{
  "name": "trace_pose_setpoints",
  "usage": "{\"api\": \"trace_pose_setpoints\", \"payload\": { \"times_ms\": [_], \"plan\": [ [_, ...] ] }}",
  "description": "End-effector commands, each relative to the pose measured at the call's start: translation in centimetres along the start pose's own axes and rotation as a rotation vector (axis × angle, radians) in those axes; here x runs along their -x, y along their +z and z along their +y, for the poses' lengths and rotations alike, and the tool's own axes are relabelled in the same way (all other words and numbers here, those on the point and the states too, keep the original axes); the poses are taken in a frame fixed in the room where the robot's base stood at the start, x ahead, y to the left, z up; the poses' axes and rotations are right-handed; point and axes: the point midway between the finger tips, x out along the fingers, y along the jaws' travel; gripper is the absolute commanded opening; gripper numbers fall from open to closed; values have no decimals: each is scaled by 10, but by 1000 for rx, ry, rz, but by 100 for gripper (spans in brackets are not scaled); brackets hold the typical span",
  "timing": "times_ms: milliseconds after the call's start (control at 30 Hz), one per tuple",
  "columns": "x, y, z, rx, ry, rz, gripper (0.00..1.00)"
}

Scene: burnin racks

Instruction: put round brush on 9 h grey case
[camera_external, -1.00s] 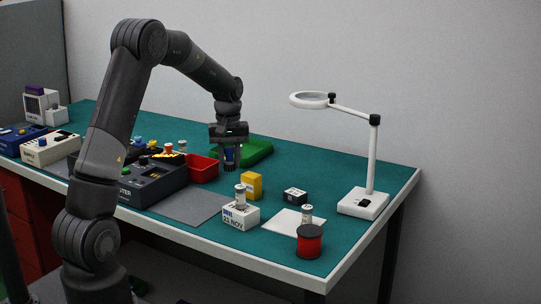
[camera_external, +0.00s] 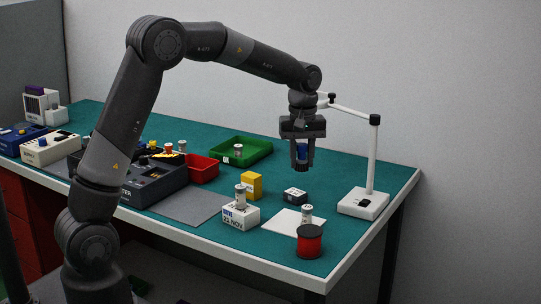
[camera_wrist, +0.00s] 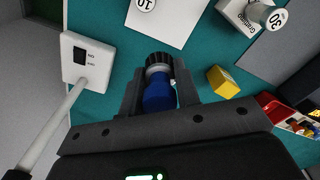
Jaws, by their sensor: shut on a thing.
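My gripper (camera_external: 301,163) is shut on the round brush (camera_external: 302,152) and holds it in the air, above the back right of the bench. The brush has a blue body and a dark round ribbed head pointing down. It also shows between my fingers in the wrist view (camera_wrist: 159,95), with a pale collar below the black head. A small dark grey case (camera_external: 295,195) with a pale label lies on the bench below my gripper; its label is too small to read.
A magnifier lamp (camera_external: 363,203) stands to the right, its arm behind my gripper. A green tray (camera_external: 262,150) lies behind.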

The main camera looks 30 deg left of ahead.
Motion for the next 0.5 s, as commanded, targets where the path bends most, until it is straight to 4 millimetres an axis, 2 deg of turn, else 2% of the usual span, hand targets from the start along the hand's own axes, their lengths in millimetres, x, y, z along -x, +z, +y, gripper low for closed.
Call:
{"api": "trace_pose_setpoints", "payload": {
  "times_ms": [100, 200, 267, 500],
  "plan": [
    [2, 16, 13, 0, 0, 0, 7],
    [0, 15, 16, 4, -1, 0, 7],
    [-5, 7, 16, 6, -2, 0, 7],
    [-38, -48, 8, 9, -2, -1, 7]
  ]
}}
